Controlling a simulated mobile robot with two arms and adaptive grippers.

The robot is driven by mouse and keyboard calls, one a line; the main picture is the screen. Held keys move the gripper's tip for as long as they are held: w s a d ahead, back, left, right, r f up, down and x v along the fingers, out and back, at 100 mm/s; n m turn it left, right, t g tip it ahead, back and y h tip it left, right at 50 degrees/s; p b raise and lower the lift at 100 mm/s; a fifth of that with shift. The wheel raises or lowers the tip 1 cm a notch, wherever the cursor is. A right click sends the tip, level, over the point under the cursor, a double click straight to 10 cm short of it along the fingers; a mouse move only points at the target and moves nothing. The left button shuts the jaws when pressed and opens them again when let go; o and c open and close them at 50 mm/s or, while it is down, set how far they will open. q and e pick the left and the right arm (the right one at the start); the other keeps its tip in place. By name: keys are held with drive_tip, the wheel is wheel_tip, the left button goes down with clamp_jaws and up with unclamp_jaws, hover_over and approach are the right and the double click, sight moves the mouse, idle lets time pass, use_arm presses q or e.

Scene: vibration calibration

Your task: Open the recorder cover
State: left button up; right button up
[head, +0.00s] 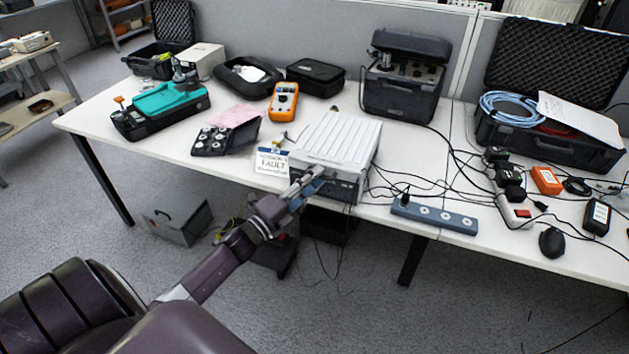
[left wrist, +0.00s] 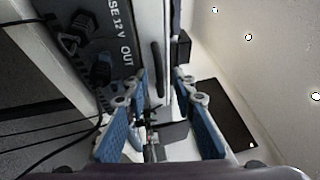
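The recorder is a box with a pale ribbed cover (head: 340,138), lying flat and closed near the front edge of the table. Its dark front panel (head: 345,187) faces me; the left wrist view shows this panel (left wrist: 88,35) with "12 V OUT" lettering, knobs and a plugged cable. Beside the panel runs a white edge with a thin black handle-like bar (left wrist: 158,68). My left gripper (head: 314,175) is at the recorder's front left. In the left wrist view its blue-padded fingers (left wrist: 160,92) are apart, on either side of the white edge. Contact cannot be told. My right gripper is not in view.
An orange multimeter (head: 284,101) and a black case (head: 403,88) are behind. Bare table shows to the right of the recorder.

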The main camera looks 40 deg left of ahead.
use_arm(q)
drive_tip(key=shift+c, duration=0.5)
clamp_jaws()
